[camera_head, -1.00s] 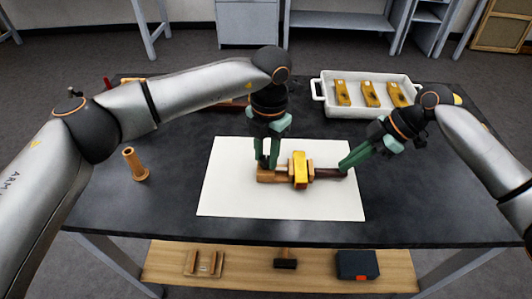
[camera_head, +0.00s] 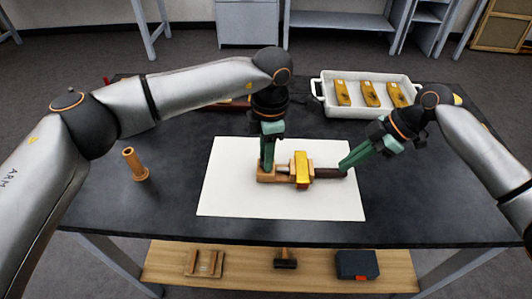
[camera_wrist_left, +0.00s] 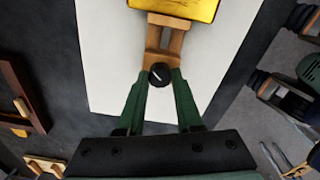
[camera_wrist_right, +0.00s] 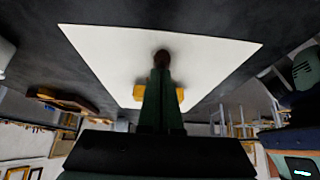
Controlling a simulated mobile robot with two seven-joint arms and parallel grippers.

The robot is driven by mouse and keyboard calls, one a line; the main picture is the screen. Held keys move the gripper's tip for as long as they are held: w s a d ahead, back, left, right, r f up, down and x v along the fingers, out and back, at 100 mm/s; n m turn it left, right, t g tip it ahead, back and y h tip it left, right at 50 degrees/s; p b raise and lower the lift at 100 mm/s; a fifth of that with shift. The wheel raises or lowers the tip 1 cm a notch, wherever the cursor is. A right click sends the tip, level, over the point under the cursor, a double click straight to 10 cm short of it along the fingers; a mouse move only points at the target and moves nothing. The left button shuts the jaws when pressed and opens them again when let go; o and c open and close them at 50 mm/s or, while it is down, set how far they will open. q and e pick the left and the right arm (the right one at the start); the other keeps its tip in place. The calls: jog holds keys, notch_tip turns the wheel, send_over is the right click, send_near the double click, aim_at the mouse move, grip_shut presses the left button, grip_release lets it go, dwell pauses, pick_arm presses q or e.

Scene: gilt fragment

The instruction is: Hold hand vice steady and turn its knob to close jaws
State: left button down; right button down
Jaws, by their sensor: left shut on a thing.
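The hand vice (camera_head: 266,178) lies across a white sheet (camera_head: 230,200), with a pale wooden part at the left and a dark handle (camera_head: 328,173) at the right. A gold piece (camera_head: 302,170) sits at its middle; whether the jaws touch it is unclear. My left gripper (camera_head: 267,170) points down at the left end. In the left wrist view its fingers are shut on the black knob (camera_wrist_left: 160,75). My right gripper (camera_head: 345,170) reaches in from the right. In the right wrist view its fingers are close together on the handle's dark end (camera_wrist_right: 161,57).
A white tray (camera_head: 352,112) with three gold pieces stands at the back right. A wooden peg-like piece (camera_head: 134,165) stands at the left of the dark table (camera_head: 100,205). A lower shelf holds wooden pieces, a hammer and a dark box (camera_head: 357,264).

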jog(key=shift+s+d+f, duration=0.1)
jog(key=shift+f, duration=0.25)
pick_arm(q)
jog(key=c, duration=0.5)
grip_release()
jog(key=shift+c, duration=0.2)
notch_tip(320, 180, up, 12)
jog(key=shift+d, duration=0.25)
pick_arm(e)
jog(key=shift+r, duration=3.25)
